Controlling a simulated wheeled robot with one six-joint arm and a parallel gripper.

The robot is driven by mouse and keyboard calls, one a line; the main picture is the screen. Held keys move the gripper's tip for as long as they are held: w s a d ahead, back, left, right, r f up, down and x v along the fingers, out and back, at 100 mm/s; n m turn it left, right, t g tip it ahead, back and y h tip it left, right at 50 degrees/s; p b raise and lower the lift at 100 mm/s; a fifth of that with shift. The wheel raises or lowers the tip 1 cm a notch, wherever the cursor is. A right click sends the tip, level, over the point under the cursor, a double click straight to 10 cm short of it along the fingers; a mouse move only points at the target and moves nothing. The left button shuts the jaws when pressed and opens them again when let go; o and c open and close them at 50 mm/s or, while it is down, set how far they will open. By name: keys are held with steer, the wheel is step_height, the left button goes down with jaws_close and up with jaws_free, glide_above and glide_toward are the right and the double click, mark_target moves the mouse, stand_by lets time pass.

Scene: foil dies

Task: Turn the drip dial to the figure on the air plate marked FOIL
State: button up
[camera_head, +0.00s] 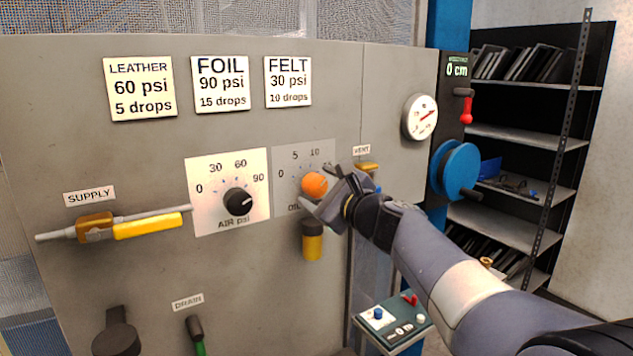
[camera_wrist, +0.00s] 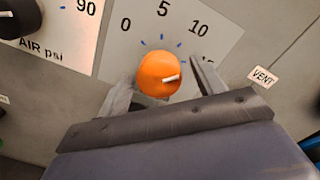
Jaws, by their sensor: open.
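The drip dial is an orange knob (camera_head: 314,184) on a grey scale plate (camera_head: 290,153) marked 0, 5 and 10. In the wrist view the orange knob (camera_wrist: 158,74) has a white pointer mark aimed right and slightly up, past the 10. My gripper (camera_head: 332,190) is open, with a finger on either side of the knob; I cannot tell whether they touch it. The FOIL plate (camera_head: 220,84) reads 90 psi, 15 drops.
The black air dial (camera_head: 238,201) is left of the drip dial. A yellow drip cup (camera_head: 312,245) hangs below it. A VENT label (camera_head: 361,150) and yellow fitting (camera_head: 368,167) are close by on the right. LEATHER (camera_head: 141,88) and FELT (camera_head: 288,82) plates flank FOIL.

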steer(key=shift+w+a, duration=0.4)
steer(key=shift+w, duration=0.05)
steer(key=shift+c, duration=0.5)
steer(key=c, duration=0.9)
